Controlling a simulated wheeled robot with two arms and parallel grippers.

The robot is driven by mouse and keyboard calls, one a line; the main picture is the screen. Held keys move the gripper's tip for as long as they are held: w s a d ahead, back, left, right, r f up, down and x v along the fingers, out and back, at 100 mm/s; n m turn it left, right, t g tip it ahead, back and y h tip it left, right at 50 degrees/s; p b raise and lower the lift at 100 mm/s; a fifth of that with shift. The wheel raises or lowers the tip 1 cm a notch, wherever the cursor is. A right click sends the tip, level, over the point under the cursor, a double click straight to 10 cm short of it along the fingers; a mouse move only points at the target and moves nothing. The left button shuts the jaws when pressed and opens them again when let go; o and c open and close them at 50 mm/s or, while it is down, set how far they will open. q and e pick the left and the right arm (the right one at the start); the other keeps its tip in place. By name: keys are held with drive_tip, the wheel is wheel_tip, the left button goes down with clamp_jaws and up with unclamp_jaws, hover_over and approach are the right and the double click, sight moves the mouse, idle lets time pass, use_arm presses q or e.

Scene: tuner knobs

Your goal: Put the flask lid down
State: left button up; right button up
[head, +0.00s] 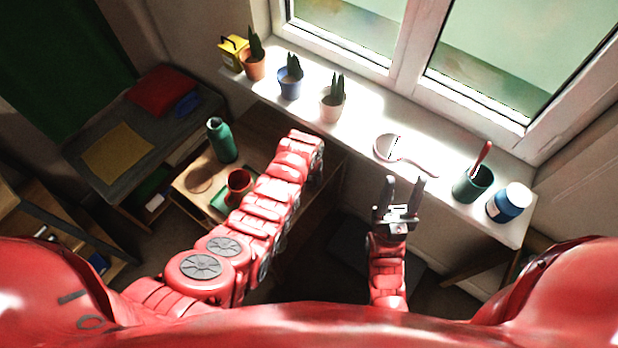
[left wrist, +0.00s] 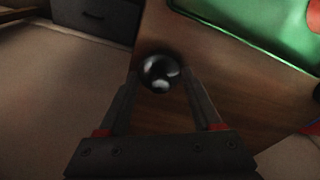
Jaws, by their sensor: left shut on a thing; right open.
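The flask lid (left wrist: 160,73) is a shiny black round piece between my left fingertips in the left wrist view. My left gripper (left wrist: 161,80) is shut on it. The wooden table (left wrist: 230,85) lies beneath; I cannot tell whether the lid touches it. In the head view my left wrist hides that gripper and the lid. A green flask (head: 222,142) stands upright on the low table. My right gripper (head: 402,192) is open and empty, in front of the windowsill.
A red mug (head: 239,183) stands on a green tray (head: 219,201) on the low table; the tray also shows in the left wrist view (left wrist: 255,22). The windowsill (head: 360,122) holds potted plants, a hand mirror (head: 388,147), a dark cup (head: 472,185) and a blue jar (head: 508,203).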

sight(308, 186)
use_arm(q)
drive_tip(key=shift+f, duration=0.2)
drive_tip(key=shift+f, duration=0.2)
drive_tip(key=o, duration=1.3)
drive_tip(key=shift+o, duration=0.2)
drive_tip(key=shift+r, duration=0.25)
drive_tip(key=shift+r, duration=0.55)
wheel_tip(308, 186, up, 11)
drive_tip(key=s+b, duration=0.1)
drive_tip(key=b, duration=0.2)
drive_tip(key=shift+s+a+f, duration=0.15)
drive_tip(key=shift+s, duration=0.1)
